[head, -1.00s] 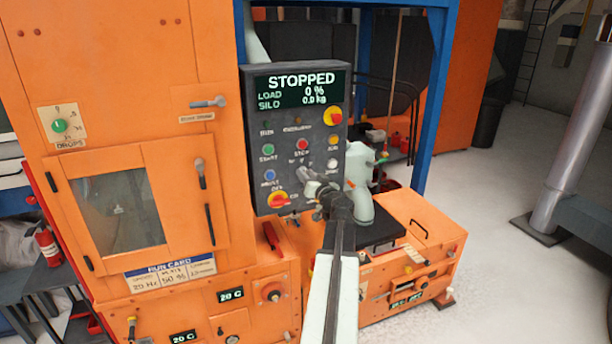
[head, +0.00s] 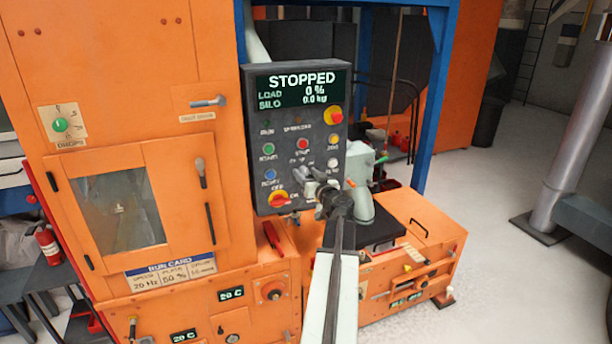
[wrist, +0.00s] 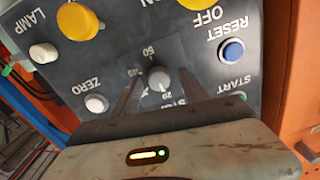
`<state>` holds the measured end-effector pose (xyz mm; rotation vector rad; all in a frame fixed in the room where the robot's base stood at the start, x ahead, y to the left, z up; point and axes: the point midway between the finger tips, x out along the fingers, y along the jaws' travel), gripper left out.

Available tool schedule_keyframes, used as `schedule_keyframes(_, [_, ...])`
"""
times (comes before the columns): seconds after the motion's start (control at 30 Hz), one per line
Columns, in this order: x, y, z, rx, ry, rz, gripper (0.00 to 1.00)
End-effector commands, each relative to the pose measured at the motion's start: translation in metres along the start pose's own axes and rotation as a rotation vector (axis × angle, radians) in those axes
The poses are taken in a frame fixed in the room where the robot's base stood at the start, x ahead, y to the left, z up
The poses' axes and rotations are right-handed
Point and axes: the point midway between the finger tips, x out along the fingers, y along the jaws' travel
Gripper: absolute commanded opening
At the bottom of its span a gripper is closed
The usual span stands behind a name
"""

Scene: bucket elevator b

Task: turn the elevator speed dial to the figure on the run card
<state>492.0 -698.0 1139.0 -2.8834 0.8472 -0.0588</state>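The speed dial (wrist: 158,78), a small grey knob, sits on a dark scale plate in the wrist view, where the panel appears upside down. Figures such as 50, 40 and 20 surround it; its pointer setting is too small to tell. My gripper (wrist: 161,80) is open, with one dark finger on each side of the dial and apparent gaps. In the head view my gripper (head: 311,181) is at the control panel (head: 258,137) and largely hides the dial. The run card (head: 170,271), below the machine's window, reads 20 Hz and 50 %.
The display (head: 300,90) reads STOPPED, load 0 %, silo 0.0 kg. The off switch (head: 279,200) is close by at lower left.

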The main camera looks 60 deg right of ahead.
Motion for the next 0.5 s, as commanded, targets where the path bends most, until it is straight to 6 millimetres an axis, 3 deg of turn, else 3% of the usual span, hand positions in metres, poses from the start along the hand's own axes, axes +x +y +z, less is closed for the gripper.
schedule_keyframes(0.3, [-0.003, 0.0, 0.0, 0.0, 0.0, 0.002, 0.51])
schedule_keyframes(0.5, [-0.031, -0.001, 0.0, 0.0, 0.0, 0.004, 0.51])
